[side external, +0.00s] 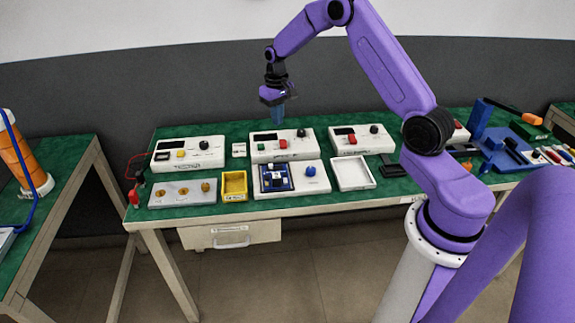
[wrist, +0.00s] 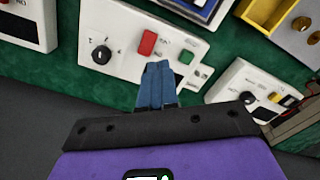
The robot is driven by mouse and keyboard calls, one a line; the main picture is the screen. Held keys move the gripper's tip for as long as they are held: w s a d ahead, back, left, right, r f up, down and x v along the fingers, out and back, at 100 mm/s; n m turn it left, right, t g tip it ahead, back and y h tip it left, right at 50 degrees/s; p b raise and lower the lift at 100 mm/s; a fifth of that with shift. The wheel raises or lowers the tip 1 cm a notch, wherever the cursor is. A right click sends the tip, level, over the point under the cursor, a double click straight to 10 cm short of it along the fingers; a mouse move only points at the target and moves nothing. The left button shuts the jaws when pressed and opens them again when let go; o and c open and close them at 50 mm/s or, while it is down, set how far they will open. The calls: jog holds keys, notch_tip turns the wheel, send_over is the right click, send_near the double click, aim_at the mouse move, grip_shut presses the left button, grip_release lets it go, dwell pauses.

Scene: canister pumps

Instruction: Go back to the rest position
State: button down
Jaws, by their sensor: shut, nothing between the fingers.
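My gripper (side external: 277,99) is shut and empty, with its blue fingers pointing down. In the side external view it hangs in the air above the back part of the green table, over the middle white control box (side external: 283,152). In the wrist view the fingers (wrist: 158,72) are pressed together, and below them shows a white box (wrist: 122,42) with a black knob (wrist: 101,54), a red button (wrist: 147,43) and a green button (wrist: 187,57). The fingertips are apart from the box.
More white boxes stand left (side external: 188,153) and right (side external: 360,139) along the green table (side external: 215,211). In front are a yellow bin (side external: 234,197), a grey plate with brass knobs (side external: 163,203) and an empty white tray (side external: 352,184). Blue parts (side external: 512,147) crowd the right end. The air around my gripper is clear.

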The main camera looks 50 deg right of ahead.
jog(key=s+a+r+n, duration=0.45)
jog(key=s+a, duration=0.35)
jog(key=a, duration=0.3)
jog(key=s+a+r+n, duration=0.3)
jog(key=s+a+r, duration=0.3)
jog(key=s+a, duration=0.3)
jog(key=s+a+r+n, duration=0.1)
jog(key=s+n, duration=0.6)
jog(key=s, duration=1.5)
jog(key=shift+r, duration=0.4)
jog(key=shift+w+a, duration=0.1)
